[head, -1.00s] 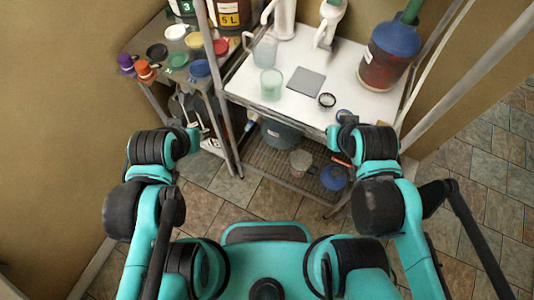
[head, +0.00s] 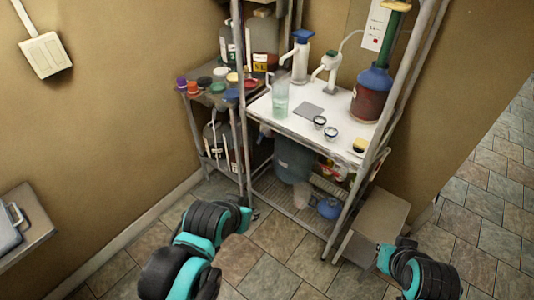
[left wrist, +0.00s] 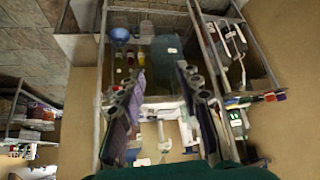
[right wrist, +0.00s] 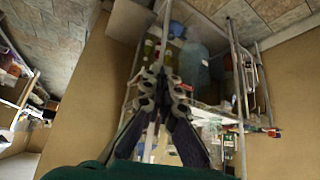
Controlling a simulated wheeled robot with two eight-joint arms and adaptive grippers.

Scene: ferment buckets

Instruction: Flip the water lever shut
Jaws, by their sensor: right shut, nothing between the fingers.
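I cannot clearly make out a water lever in any view. In the head view, a white tap-like fitting (head: 329,72) with a thin curved tube stands at the back of the white shelf top (head: 290,120). A white pump with a blue top (head: 301,58) is left of it. My left gripper (left wrist: 160,78) is open and empty in the left wrist view. My right gripper (right wrist: 162,82) is shut and empty in the right wrist view. Both are well away from the white fittings. In the head view, my arms sit low in front of the rack.
The shelf top holds a clear beaker (head: 280,97), a grey square (head: 308,110), small dark-rimmed cups and a blue-topped dark jug (head: 370,92). Colored lids lie on the left shelf. A bucket (head: 293,160) stands below. A stool-like box (head: 377,222) is right of the rack. Tiled floor in front is open.

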